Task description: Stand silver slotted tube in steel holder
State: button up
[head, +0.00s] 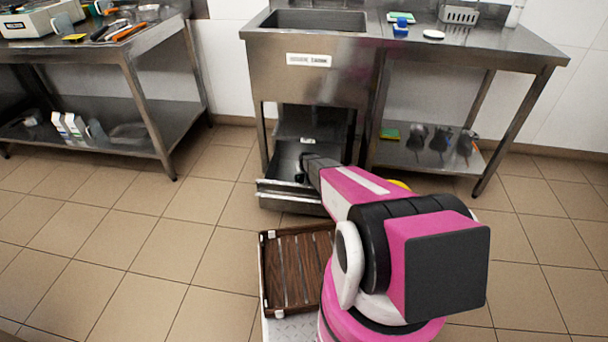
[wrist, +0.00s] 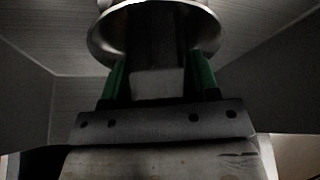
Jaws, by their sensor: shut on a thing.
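My gripper (wrist: 159,75) has green-lined fingers shut on a silver metal piece (wrist: 107,35) with a wide round rim, which I take to be the silver slotted tube. Its slots do not show and its lower part is hidden. In the head view my arm reaches into the open steel drawer (head: 286,200) under the sink; what is held cannot be made out there. Grey walls surround the gripper in the wrist view. A perforated steel container (head: 460,14) stands on the right counter; I cannot tell whether it is the steel holder.
A slatted brown tray (head: 290,268) lies in front of the drawer. The sink (head: 315,20) is above it. Several pitchers stand on the right lower shelf (head: 408,158). A steel table (head: 160,38) stands at left. The tiled floor between is clear.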

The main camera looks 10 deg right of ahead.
jog(key=o, duration=1)
jog(key=shift+f, duration=0.1)
jog(key=shift+o, duration=0.2)
jog(key=shift+r, duration=0.4)
jog(key=s+v, duration=0.1)
jog(key=v, duration=1.4)
jog(key=s+r+g, duration=0.2)
jog(key=s+r, duration=1)
jog(key=s, duration=0.3)
jog(key=s+r+m+g, duration=0.1)
jog(key=s+r+g, duration=0.1)
jog(key=s+r, duration=1)
jog(key=s, duration=0.4)
jog(key=shift+a+g, duration=0.2)
jog(key=shift+g, duration=0.1)
